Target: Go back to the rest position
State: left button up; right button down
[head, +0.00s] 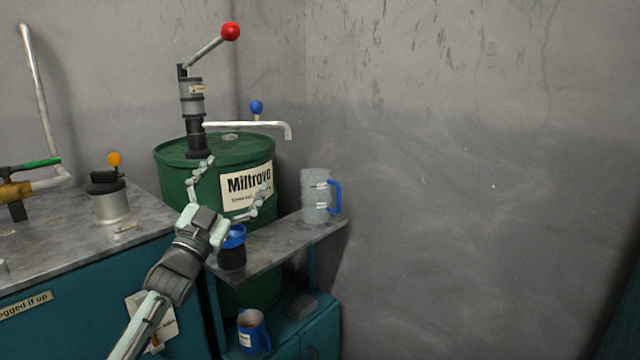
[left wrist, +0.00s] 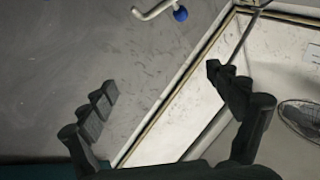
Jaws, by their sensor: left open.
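My left gripper (head: 230,185) is open and empty in the head view, with its two fingers spread in front of the green Miltrove drum (head: 175,180). Its arm comes up from the lower left. The left wrist view shows the same open fingers (left wrist: 158,85) with nothing between them but wall and a pale framed panel behind. My right gripper is in neither view.
A grey shelf (head: 285,240) holds a clear jug with a blue handle (head: 316,195) and a dark blue-rimmed container (head: 232,250) close to my gripper. A blue jug (head: 252,332) stands lower. The pump (head: 192,110) rises from the drum. The right wall side is clear.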

pick_arm(q)
jog(key=s+a+f+n+g+y, duration=0.2)
jog(key=s+f+g+y, duration=0.1)
jog(key=f, duration=0.8)
jog(key=s+a+f+n+g+y, duration=0.2)
jog(key=s+f, duration=0.2)
jog(key=f, duration=0.7)
jog(key=s+a+f+n+g+y, duration=0.2)
jog(key=s+f+g+y, duration=0.1)
jog(key=f, duration=0.9)
jog(key=s+a+f+n+g, duration=0.1)
jog(key=s+f+g, duration=0.4)
jog(key=s+f, duration=0.5)
jog(key=s+a+f+n+g+y, duration=0.1)
jog(key=s+f+g, duration=0.4)
jog(key=s+f, duration=0.6)
jog(key=s+a, duration=0.1)
jog(key=s, duration=0.8)
jog(key=shift+s+g+b, duration=0.2)
jog(key=shift+g+b, duration=0.1)
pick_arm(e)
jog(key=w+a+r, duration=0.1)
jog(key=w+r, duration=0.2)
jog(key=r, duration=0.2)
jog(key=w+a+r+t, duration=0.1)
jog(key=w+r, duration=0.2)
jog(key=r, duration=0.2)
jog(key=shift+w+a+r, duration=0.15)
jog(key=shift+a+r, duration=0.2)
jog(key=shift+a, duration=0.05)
